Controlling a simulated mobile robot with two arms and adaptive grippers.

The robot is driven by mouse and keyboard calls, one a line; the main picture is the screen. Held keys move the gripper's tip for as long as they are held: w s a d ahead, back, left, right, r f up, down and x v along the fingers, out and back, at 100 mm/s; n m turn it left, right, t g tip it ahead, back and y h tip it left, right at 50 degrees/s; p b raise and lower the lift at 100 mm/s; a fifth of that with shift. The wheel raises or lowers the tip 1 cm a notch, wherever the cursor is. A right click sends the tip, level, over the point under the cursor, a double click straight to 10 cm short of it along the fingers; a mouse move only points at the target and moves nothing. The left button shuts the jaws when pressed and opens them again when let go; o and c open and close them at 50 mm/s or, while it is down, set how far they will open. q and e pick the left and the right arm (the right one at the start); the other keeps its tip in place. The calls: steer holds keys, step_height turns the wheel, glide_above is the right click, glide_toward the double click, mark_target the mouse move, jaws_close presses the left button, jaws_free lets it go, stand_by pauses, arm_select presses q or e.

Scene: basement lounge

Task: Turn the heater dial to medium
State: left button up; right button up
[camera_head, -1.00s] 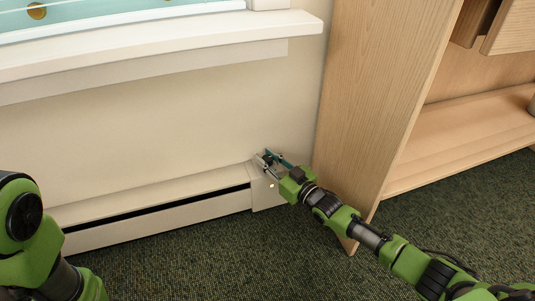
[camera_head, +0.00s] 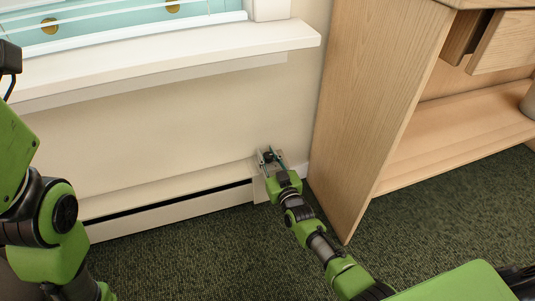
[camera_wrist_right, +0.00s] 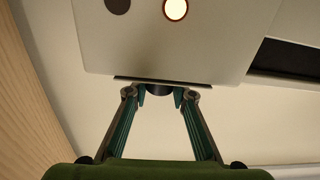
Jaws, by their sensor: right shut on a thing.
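The heater (camera_head: 165,212) is a long, low, pale baseboard unit along the wall under the window, with a dark slot along its front. Its end box is at the right, by the wooden furniture. My right gripper (camera_head: 269,155) is at the top of this end box. In the right wrist view, the gripper (camera_wrist_right: 159,92) is shut on the small black dial (camera_wrist_right: 159,90), one fingertip on each side. The fingertips hide part of the dial, and its setting cannot be read. My left arm shows at the left edge, but its gripper is out of view.
A wooden cabinet (camera_head: 375,95) stands close to the right of the heater's end. A white window sill (camera_head: 160,60) juts out above the heater. A glowing round light (camera_wrist_right: 176,9) and a dark round spot (camera_wrist_right: 117,5) are on the end box. Green carpet in front is clear.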

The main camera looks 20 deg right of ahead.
mark_target(270, 159)
steer(key=shift+w+r, duration=0.1)
steer(key=shift+r, duration=0.1)
steer(key=o, duration=0.9)
steer(key=shift+f, duration=0.1)
steer(key=shift+s+f, duration=0.15)
steer(key=shift+s, duration=0.6)
steer(key=shift+s+d, duration=0.15)
steer(key=shift+s, duration=1.4)
steer(key=shift+s+d, duration=0.1)
steer(key=shift+s, duration=1.45)
